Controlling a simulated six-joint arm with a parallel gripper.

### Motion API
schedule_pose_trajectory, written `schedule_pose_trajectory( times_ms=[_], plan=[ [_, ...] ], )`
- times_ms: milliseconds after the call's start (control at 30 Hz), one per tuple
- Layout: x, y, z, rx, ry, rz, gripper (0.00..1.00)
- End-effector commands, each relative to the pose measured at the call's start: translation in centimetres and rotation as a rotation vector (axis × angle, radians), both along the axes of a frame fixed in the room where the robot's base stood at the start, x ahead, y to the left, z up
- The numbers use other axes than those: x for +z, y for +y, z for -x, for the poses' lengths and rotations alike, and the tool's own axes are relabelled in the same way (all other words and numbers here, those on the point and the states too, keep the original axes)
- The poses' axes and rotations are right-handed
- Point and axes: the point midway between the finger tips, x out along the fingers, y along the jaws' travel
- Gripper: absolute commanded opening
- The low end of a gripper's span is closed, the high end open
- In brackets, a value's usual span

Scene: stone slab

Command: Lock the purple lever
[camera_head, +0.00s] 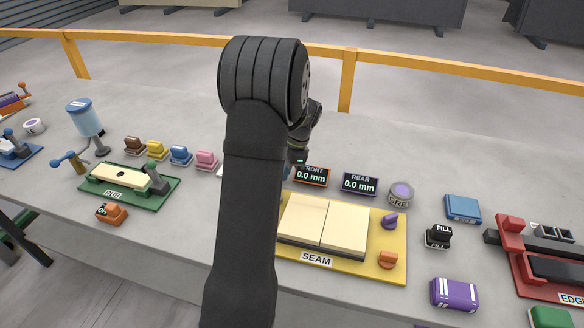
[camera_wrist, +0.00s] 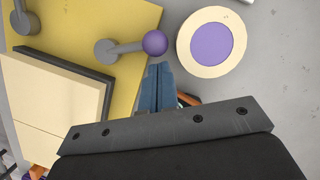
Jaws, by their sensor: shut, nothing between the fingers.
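The purple lever (camera_wrist: 154,43) shows in the wrist view as a grey arm on a round pivot, with a purple ball at its end. It lies on the yellow SEAM board (camera_wrist: 125,18), its ball at the board's edge. My gripper (camera_wrist: 158,70), with blue fingers, is shut and empty, its tips just below the ball in the picture; I cannot tell whether they touch. A second grey lever (camera_wrist: 25,18) is partly cut off at the upper left.
Two cream plates (camera_head: 322,222) lie on the board. A purple knob (camera_head: 389,221) and an orange knob (camera_head: 387,260) stand at its right. A cream disc with a purple centre (camera_wrist: 211,43) lies close to the lever.

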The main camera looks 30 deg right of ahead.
Motion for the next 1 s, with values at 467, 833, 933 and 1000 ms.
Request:
schedule_pose_trajectory(
  times_ms=[467, 833, 933, 1000],
  plan=[
    [0.0, 0.9, -0.8, 0.002, -0.001, 0.000, 0.00],
    [0.0, 0.4, -0.7, -0.001, 0.000, 0.000, 0.00],
    [0.3, -0.9, -0.5, -0.003, -0.001, 0.000, 0.00],
    [0.5, -2.2, -0.4, -0.003, -0.001, 0.000, 0.00]
  ],
)
